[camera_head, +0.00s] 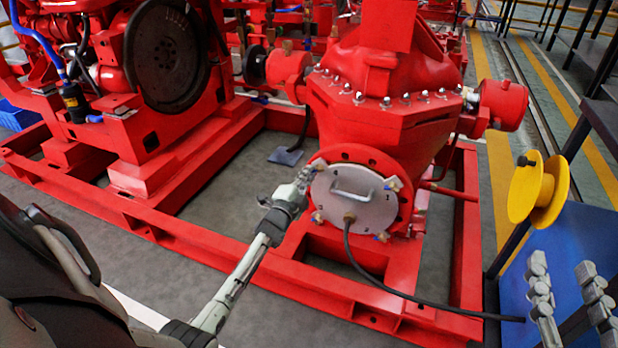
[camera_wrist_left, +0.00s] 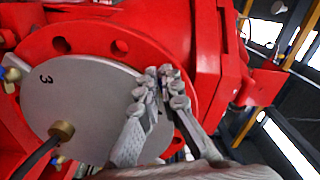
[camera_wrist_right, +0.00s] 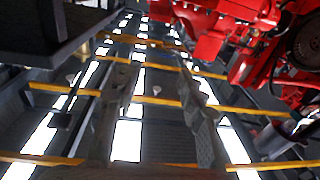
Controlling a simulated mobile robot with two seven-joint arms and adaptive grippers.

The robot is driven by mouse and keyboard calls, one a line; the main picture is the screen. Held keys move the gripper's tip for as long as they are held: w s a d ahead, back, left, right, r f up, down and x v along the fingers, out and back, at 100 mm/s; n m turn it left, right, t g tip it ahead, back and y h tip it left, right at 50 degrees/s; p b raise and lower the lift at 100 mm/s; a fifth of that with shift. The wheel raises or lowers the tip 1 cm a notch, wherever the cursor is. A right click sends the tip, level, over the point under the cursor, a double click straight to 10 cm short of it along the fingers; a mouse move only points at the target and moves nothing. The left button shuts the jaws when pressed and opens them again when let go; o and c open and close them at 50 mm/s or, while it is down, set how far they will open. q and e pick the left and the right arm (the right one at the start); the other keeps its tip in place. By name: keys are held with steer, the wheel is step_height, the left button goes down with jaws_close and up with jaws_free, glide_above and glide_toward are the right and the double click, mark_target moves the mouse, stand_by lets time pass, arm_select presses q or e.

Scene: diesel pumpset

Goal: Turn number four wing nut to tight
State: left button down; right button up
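The round grey cover plate (camera_head: 358,208) with a handle sits on the red pump flange; it also shows in the left wrist view (camera_wrist_left: 75,100), with a "3" on its face. Brass wing nuts with blue parts sit around its rim, such as those at upper right (camera_head: 393,184), lower left (camera_head: 317,217) and lower right (camera_head: 382,237). My left gripper (camera_head: 312,172) is at the upper left of the rim. In the left wrist view its fingertips (camera_wrist_left: 160,82) are close together around a small, mostly hidden wing nut with a bluish bit showing. My right gripper (camera_head: 563,272) is open and empty (camera_wrist_right: 158,90).
A yellow reel (camera_head: 538,188) and a blue panel (camera_head: 585,240) stand at the right. The red base frame (camera_head: 300,285) runs below the pump.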

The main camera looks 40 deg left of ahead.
arm_select(q)
steer(key=shift+w+d+r+m, duration=0.1)
steer(key=shift+d+r+m, duration=0.1)
steer(key=shift+m, duration=0.45)
steer(key=shift+w+d+r+m, duration=0.1)
steer(key=shift+r+m, duration=0.1)
steer(key=shift+m, duration=0.45)
arm_select(e)
steer(key=shift+s+a+r+t+y, duration=0.15)
steer(key=shift+r+t, duration=0.1)
steer(key=shift+r, duration=0.25)
steer(key=shift+s+a+r+t+y, duration=0.15)
steer(key=shift+a+r+t+y, duration=0.05)
steer(key=shift+r, duration=0.35)
steer(key=shift+s+a+r+t+y, duration=0.15)
steer(key=shift+r+t, duration=0.1)
steer(key=shift+r, duration=0.25)
arm_select(q)
steer(key=shift+d, duration=0.1)
steer(key=c, duration=1.7)
jaws_free()
arm_select(e)
steer(key=shift+d, duration=0.1)
arm_select(q)
steer(key=shift+s, duration=0.2)
steer(key=v, duration=1.1)
steer(key=shift+s+f, duration=0.1)
steer(key=shift+s, duration=0.3)
